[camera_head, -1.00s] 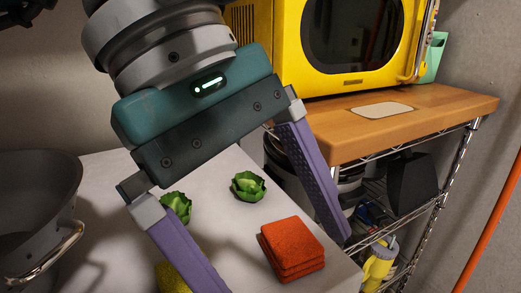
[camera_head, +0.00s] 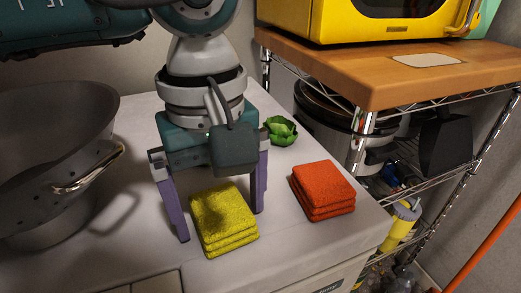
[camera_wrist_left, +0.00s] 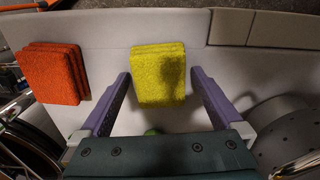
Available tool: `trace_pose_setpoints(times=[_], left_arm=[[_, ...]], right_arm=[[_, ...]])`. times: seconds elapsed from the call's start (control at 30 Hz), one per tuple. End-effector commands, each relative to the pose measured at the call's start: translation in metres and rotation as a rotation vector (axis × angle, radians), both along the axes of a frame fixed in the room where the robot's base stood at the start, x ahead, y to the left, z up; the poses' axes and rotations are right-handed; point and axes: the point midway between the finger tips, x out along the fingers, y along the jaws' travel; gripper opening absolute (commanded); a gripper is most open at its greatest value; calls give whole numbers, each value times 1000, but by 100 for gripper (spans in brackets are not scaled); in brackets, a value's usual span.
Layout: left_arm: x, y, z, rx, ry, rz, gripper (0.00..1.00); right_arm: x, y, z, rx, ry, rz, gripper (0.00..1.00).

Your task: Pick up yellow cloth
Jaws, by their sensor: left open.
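The yellow cloth (camera_head: 228,222) is a folded, layered stack lying on the white top, near its front edge. My left gripper (camera_head: 220,226) points down at it with its purple fingers spread, one on each side of the cloth in the head view. In the left wrist view the yellow cloth (camera_wrist_left: 158,85) lies between and beyond the open fingertips (camera_wrist_left: 161,74), with a shadow on it. Nothing is held. I cannot tell the exact height of the fingertips above the top. My right gripper does not show.
A folded red-orange cloth (camera_head: 323,190) lies to the right of the yellow one. A green leafy item (camera_head: 281,130) sits behind. A large grey pot (camera_head: 50,150) with a metal handle stands left. A wooden-topped wire rack (camera_head: 400,75) with a yellow microwave (camera_head: 370,15) stands right.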

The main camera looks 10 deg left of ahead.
Motion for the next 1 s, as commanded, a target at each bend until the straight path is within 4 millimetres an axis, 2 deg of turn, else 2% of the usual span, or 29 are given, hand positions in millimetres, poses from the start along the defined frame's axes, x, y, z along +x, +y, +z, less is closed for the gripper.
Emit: trace_pose_setpoints(times=[0.27, 0.9, 1.0], left_arm=[[0, 0, -4, -1, 1, 0, 99], [0, 0, -3, -1, 0, 0, 27], [0, 0, -3, -1, 0, 0, 25]], right_arm=[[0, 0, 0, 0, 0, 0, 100], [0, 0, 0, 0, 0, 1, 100], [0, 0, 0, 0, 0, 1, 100]])
